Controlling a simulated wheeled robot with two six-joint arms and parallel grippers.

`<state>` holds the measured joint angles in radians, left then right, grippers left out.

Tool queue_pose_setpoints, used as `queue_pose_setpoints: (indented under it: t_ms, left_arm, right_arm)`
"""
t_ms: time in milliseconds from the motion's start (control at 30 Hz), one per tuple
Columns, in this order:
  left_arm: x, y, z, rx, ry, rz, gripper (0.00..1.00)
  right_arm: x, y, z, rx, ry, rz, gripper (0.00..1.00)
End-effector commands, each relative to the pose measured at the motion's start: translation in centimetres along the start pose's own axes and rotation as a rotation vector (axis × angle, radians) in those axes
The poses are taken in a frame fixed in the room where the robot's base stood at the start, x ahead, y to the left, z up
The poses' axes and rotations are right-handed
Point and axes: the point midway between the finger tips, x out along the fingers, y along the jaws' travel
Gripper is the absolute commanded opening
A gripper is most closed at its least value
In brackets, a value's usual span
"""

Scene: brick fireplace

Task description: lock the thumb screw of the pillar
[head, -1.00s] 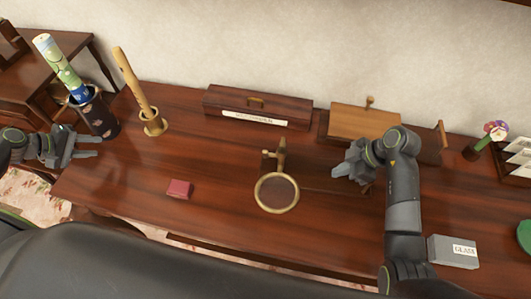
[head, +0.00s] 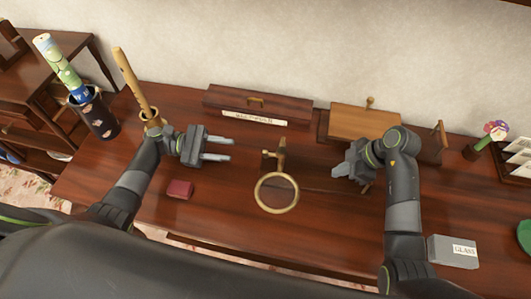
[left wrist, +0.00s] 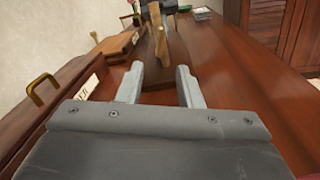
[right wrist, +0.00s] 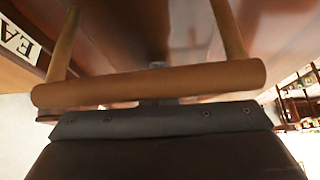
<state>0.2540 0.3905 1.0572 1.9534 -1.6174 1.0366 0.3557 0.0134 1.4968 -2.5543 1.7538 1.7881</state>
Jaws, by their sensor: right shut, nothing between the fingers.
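The pillar (head: 281,152) is a short brown post standing mid-table. Its thumb screw (head: 268,153) appears as a small brass-coloured piece sticking out on its left side. A round brass-rimmed lens (head: 259,203) is in front of the pillar. My left gripper (head: 231,149) is open and empty, to the left of the pillar, fingers pointing right towards it. In the left wrist view the pillar (left wrist: 157,42) shows beyond the open fingers (left wrist: 162,85), apart from them. My right gripper (head: 337,172) is shut and empty, to the right of the pillar.
A wooden handle (right wrist: 150,85) lies close in front of the right wrist camera. A long labelled box (head: 285,108) and a lighter wooden box (head: 365,122) stand along the wall. A red box (head: 179,190) lies front left, a grey GLASS box (head: 453,251) front right.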

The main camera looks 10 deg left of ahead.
Motion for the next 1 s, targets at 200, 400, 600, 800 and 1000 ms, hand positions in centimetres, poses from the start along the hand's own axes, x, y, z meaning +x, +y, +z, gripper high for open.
queue_pose_setpoints:
  t_ms: [200,400,600,800,1000]
  left_arm:
    - [2.9,-0.1,0.0,-0.005,-0.009,-0.003,0.33]
    - [7.1,-0.1,0.0,-0.005,-0.010,-0.002,0.33]
    - [10.3,-0.1,0.0,-0.005,-0.008,-0.002,0.33]
    - [11.8,-0.1,0.0,-0.005,-0.005,-0.001,0.33]
    - [12.0,-0.1,0.0,-0.004,-0.004,-0.001,0.33]
  right_arm:
    - [0.4,-0.3,0.4,0.009,-0.005,-0.011,0.00]
    - [0.4,-0.3,0.4,0.009,-0.005,-0.011,0.00]
    - [0.4,-0.3,0.4,0.009,-0.005,-0.011,0.00]
    - [0.4,-0.3,0.5,0.009,-0.005,-0.011,0.00]
    - [0.4,-0.3,0.5,0.009,-0.006,-0.011,0.00]
